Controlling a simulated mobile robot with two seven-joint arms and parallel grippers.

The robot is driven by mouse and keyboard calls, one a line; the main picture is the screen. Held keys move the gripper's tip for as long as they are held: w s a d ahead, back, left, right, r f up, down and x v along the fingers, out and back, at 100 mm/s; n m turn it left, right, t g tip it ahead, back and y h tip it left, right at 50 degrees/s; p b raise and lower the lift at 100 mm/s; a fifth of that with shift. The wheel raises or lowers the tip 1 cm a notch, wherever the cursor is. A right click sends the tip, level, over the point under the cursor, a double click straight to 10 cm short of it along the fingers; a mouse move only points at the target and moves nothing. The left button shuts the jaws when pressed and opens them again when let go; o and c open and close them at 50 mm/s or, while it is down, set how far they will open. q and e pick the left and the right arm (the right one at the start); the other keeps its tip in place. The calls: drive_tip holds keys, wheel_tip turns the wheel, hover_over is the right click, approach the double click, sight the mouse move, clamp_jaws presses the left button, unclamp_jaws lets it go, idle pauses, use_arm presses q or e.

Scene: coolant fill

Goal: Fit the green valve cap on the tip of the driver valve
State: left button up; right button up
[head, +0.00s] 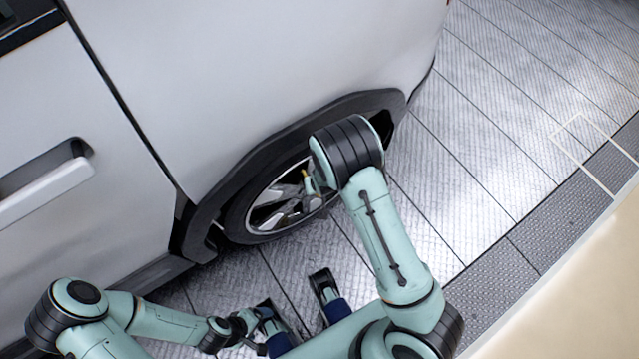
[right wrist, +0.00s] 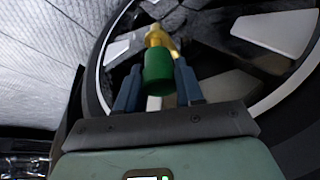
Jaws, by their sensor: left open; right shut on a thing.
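The green valve cap (right wrist: 159,72) is between the blue fingers of my right gripper (right wrist: 158,82), which is shut on it. The brass-coloured driver valve (right wrist: 156,37) shows directly beyond the cap in the right wrist view. The two look in line and meet in the picture, but I cannot tell how far the cap is over the tip. In the head view my right gripper (head: 311,184) is at the wheel, partly hidden by my right wrist. My left gripper (head: 263,331) is open and empty low in the head view, away from the wheel.
The wheel (head: 266,217) with its silver spokes (right wrist: 279,32) is close around my right gripper. The white vehicle body (head: 250,60) and dark wheel arch (head: 265,137) stand above it. The metal floor (head: 480,130) is clear to the right.

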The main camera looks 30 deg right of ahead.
use_arm(q)
drive_tip(key=shift+s+f+b, duration=0.1)
drive_tip(key=shift+f+b, duration=0.55)
drive_tip(key=shift+f, duration=0.15)
use_arm(e)
drive_tip(key=shift+f, duration=1)
drive_tip(key=o, duration=0.9)
drive_tip(key=shift+o, duration=0.2)
drive_tip(key=shift+s+r, duration=0.1)
drive_tip(key=shift+r, duration=0.3)
use_arm(q)
drive_tip(key=shift+g, duration=0.3)
drive_tip(key=r+p, duration=0.2)
drive_tip(key=s+r+p, duration=0.1)
drive_tip(key=r+p, duration=0.1)
drive_tip(key=shift+p, duration=0.35)
use_arm(e)
drive_tip(key=v, duration=1.2)
drive_tip(key=shift+s+r, duration=0.2)
drive_tip(key=shift+r, duration=0.05)
drive_tip(key=shift+a, duration=0.1)
